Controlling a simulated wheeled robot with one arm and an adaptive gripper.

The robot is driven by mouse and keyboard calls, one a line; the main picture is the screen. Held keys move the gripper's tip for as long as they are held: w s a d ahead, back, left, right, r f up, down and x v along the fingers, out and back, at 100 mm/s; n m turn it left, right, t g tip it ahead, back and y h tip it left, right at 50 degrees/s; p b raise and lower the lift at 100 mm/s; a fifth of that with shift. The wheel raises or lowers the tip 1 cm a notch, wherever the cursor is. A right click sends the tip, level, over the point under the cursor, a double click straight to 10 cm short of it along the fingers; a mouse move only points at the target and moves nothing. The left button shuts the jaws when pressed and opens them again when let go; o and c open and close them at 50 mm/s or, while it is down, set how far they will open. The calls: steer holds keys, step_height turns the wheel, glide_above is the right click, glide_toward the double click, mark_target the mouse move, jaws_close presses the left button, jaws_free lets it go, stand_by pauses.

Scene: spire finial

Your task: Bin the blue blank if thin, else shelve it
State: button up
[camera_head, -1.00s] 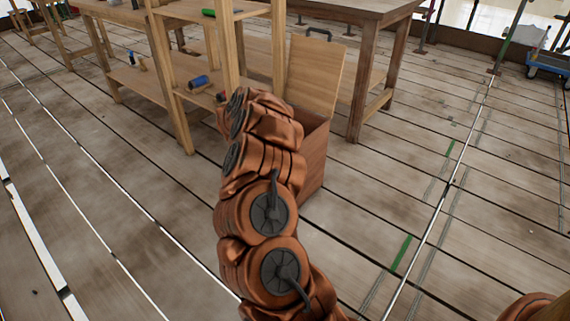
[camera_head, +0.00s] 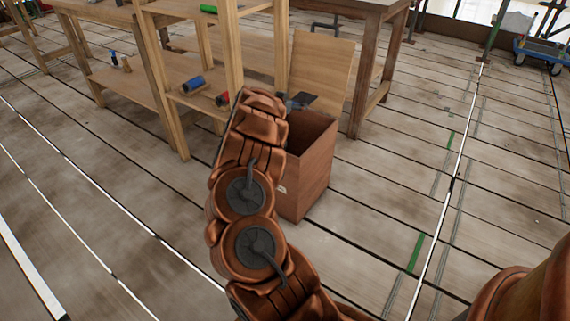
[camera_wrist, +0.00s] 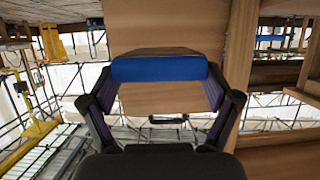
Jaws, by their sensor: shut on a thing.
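My gripper (camera_wrist: 160,75) holds a blue blank (camera_wrist: 160,69) across its two well-separated fingers in the wrist view. The blank's long blue side faces the camera, with a brownish surface above it. In the head view my gripper (camera_head: 300,101) is partly hidden behind my copper wrist, over the open top of a wooden bin (camera_head: 312,165). The bin's pale lid (camera_head: 322,68) stands raised behind it. The wooden shelf unit (camera_head: 160,80) is left of the bin. The blank is hard to make out in the head view.
A blue roll (camera_head: 193,84) and a red object (camera_head: 222,98) lie on the shelf unit's lower board, and a green object (camera_head: 208,8) on a higher one. A dark wooden table (camera_head: 362,70) stands behind the bin. The plank floor (camera_head: 420,170) right of the bin is clear.

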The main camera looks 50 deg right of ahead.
steer(key=shift+w+a+f+b, duration=0.1)
steer(key=shift+w+f+b, duration=0.05)
steer(key=shift+f+b, duration=0.55)
steer(key=shift+w+a+f+b, duration=0.1)
steer(key=shift+w+f+b, duration=0.05)
steer(key=shift+f+b, duration=0.55)
step_height(320, 180, down, 3)
steer(key=b, duration=0.4)
steer(key=shift+f, duration=0.1)
steer(key=o, duration=1.2)
steer(key=shift+s, duration=0.1)
steer(key=shift+v, duration=5.95)
